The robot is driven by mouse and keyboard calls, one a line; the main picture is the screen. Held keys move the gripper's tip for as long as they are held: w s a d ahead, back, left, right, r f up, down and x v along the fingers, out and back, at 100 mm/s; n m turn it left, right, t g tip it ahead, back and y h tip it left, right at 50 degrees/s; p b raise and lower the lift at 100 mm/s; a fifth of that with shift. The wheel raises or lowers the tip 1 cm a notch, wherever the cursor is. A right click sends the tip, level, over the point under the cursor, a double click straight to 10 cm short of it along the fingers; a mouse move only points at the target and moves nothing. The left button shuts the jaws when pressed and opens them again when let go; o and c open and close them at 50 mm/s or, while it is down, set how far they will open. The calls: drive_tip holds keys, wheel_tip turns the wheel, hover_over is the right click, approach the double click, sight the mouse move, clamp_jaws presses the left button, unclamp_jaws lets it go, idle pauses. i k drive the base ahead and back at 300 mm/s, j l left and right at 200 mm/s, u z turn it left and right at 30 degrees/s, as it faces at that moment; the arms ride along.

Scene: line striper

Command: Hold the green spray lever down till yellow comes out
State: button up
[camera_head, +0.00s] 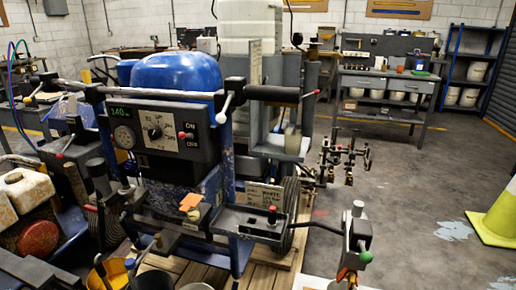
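The line striper (175,130) stands in the middle of the view, with a blue rounded tank (177,72) above a dark control panel (160,142). The panel has a small display that seems to read 140, a dial and red buttons. At the lower right, a lever with a green ball end (365,257) is on a grey and black upright fitting (356,226). More green and a red-orange part show just below it; its lower end is cut off by the frame. No yellow spray shows near it. I cannot make out my gripper in this view.
A yellow bucket (112,273) stands at the bottom left, partly hidden. A yellow-green cone (497,217) stands on the right. The striper rests partly on a wooden pallet (277,264). A workbench (385,83) and shelves are behind. Grey floor between fitting and cone is open.

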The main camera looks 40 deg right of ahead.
sight(366, 257)
drive_tip(key=z, duration=1.55)
